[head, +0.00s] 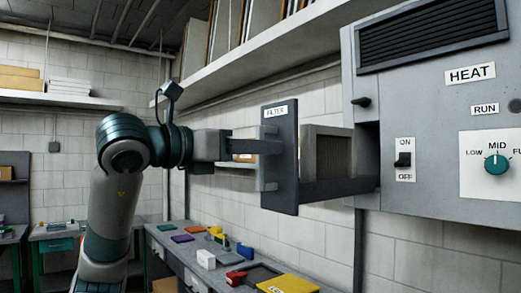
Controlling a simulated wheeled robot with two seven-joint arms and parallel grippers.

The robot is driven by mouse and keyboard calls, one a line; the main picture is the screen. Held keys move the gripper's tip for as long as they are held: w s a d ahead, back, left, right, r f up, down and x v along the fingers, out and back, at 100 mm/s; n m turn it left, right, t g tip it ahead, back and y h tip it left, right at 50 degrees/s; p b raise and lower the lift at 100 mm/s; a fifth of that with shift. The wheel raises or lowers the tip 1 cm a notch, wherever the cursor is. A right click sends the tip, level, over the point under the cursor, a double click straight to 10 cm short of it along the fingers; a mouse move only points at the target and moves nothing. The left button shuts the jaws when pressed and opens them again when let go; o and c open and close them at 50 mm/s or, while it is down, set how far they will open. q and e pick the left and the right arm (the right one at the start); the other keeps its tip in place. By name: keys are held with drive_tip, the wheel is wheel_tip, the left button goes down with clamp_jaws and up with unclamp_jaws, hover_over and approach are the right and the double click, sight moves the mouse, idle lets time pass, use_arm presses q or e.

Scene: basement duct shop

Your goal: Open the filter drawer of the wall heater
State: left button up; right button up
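The wall heater (431,120) hangs at the right of the head view. Its filter drawer (284,170), with a dark front labelled FILTER, stands pulled out to the left of the heater. Fingers and handle overlap, so I cannot tell whether the grip is closed. My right gripper is out of view.
A workbench (180,252) below holds several coloured blocks, a red tool (235,278) and a yellow labelled item (287,285). A long shelf (270,50) runs above the drawer. The heater has an ON/OFF switch (403,160) and a teal knob (497,164).

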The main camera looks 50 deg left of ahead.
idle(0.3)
